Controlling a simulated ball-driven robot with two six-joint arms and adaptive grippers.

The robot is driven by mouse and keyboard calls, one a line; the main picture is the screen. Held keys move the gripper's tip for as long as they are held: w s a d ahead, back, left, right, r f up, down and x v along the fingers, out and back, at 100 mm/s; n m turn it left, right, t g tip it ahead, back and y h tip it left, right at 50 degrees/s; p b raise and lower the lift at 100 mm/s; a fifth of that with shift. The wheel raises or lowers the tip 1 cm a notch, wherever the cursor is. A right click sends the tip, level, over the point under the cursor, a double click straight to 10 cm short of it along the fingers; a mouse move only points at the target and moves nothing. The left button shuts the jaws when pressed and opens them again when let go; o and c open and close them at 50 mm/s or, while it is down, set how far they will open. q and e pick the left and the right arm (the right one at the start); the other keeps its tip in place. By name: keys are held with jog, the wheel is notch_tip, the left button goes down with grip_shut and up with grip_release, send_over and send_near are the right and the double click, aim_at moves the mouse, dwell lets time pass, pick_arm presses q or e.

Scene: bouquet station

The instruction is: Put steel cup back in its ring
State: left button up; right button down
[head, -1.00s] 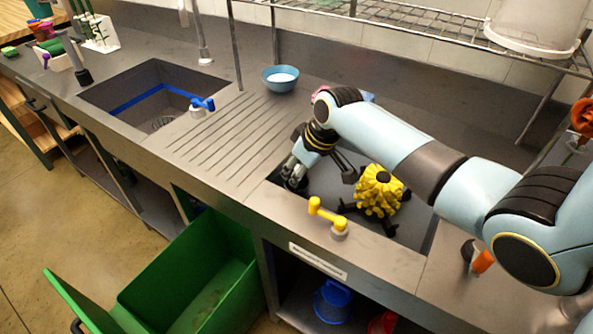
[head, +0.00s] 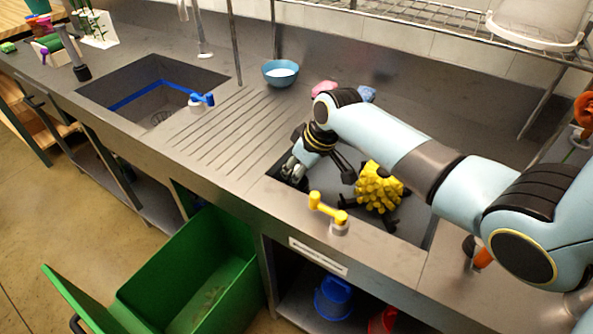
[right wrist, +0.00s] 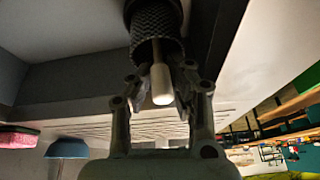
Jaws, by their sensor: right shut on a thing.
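My right gripper (head: 293,172) reaches down at the left end of the right-hand sink basin (head: 420,232). I cannot tell whether this cylinder is the steel cup. No ring for the cup can be made out in either view. My left gripper is not in view.
A bumpy yellow thing (head: 379,187) with black legs sits in the basin. A yellow-handled tap (head: 327,208) stands on the front edge. A blue bowl (head: 280,73) stands behind the ribbed drainboard (head: 215,130). Pink (head: 323,89) and blue (head: 366,94) lumps lie behind my arm.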

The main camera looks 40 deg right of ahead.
jog(key=shift+f, duration=0.45)
jog(key=c, duration=1.2)
grip_release()
jog(key=v, duration=1.2)
